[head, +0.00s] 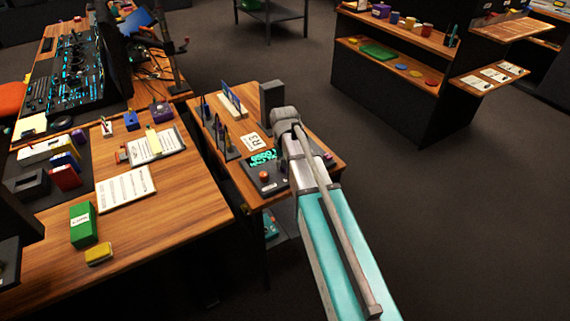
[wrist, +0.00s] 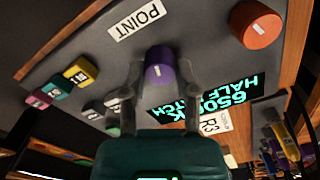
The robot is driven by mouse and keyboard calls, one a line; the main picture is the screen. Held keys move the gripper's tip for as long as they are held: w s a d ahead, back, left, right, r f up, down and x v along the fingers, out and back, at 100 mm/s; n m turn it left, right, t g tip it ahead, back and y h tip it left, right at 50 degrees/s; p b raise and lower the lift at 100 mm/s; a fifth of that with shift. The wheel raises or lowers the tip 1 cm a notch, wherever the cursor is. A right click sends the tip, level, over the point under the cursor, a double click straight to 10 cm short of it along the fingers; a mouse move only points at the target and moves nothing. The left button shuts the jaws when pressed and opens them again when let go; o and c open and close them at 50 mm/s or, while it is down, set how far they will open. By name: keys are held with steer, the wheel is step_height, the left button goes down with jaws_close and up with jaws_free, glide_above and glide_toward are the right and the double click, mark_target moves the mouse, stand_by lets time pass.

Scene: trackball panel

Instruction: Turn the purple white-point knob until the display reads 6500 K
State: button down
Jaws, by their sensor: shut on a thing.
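The purple white-point knob (wrist: 160,72) is on the dark panel (wrist: 85,45) in the wrist view, with a pale pointer line on its top. My gripper (wrist: 161,78) is shut on it, one finger on each side. The label POINT (wrist: 135,20) is beside the knob. The display (wrist: 222,92) is upside down in this view; its top line appears to read 6500 K, with HALF among its other words, partly covered by a finger. The display (head: 262,158) also shows small in the head view, where my arm hides the purple knob and the fingertips.
An orange knob (wrist: 262,28) is near the display on the same panel. Several coloured buttons (wrist: 75,75) are at the panel's left in the wrist view.

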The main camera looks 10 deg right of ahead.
steer(key=shift+c, duration=1.9)
jaws_free()
steer(key=s+r+n+p, duration=0.1)
steer(key=s+r+p, duration=1)
steer(key=s, duration=0.5)
steer(key=shift+d+n, duration=0.2)
steer(key=shift+n, duration=0.1)
steer(key=shift+s+r, duration=0.1)
